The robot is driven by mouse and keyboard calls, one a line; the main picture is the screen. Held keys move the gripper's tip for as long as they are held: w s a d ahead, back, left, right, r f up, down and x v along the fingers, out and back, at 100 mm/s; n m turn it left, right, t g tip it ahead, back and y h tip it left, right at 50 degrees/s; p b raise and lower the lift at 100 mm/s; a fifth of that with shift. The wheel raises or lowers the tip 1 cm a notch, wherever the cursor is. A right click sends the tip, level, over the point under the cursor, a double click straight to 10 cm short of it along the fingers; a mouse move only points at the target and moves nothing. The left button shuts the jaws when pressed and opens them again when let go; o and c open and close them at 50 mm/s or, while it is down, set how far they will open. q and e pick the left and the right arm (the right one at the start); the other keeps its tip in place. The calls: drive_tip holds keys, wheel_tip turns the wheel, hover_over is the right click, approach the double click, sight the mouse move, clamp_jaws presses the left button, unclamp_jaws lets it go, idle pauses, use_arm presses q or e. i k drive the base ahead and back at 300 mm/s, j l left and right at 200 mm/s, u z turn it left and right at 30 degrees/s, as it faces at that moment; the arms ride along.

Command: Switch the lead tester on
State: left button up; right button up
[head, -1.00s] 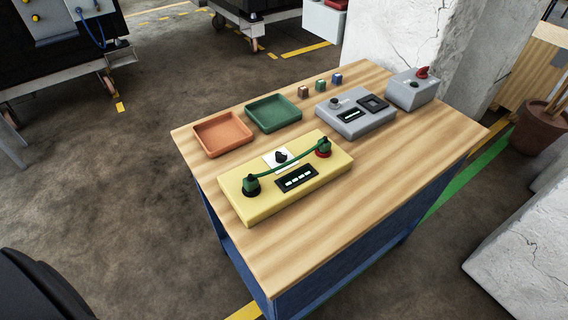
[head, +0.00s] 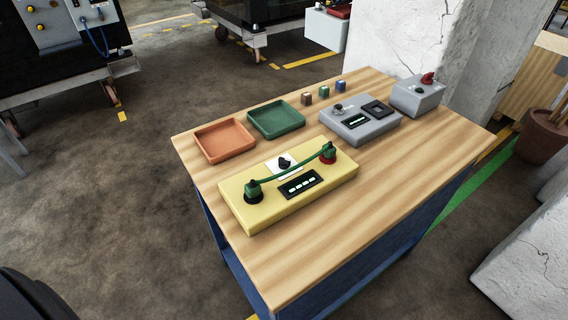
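A yellow box (head: 300,205), which looks like the lead tester, lies on the wooden trolley top. A green lead (head: 292,172) arches between a plug on a black-ringed socket (head: 253,194) at its left and one on a red-ringed socket (head: 328,155) at its right. Between them sits a black rotary knob (head: 284,163) on a white plate. In front of the knob a dark display (head: 301,184) shows several pale lit bars. Which way the knob points is too small to tell. Neither of my grippers is in view.
An orange tray (head: 224,141) and a green tray (head: 276,119) stand behind the yellow box. Several small blocks (head: 324,92) sit at the back edge. A grey unit with a display (head: 360,125) and a grey box with a red knob (head: 418,97) stand right. The trolley's front right (head: 400,200) is clear.

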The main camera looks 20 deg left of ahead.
sight(284, 163)
drive_tip(key=j+u, duration=0.3)
drive_tip(key=j, duration=0.7)
drive_tip(key=i+j+u, duration=0.1)
drive_tip(key=j+u, duration=0.2)
drive_tip(key=j, duration=0.65)
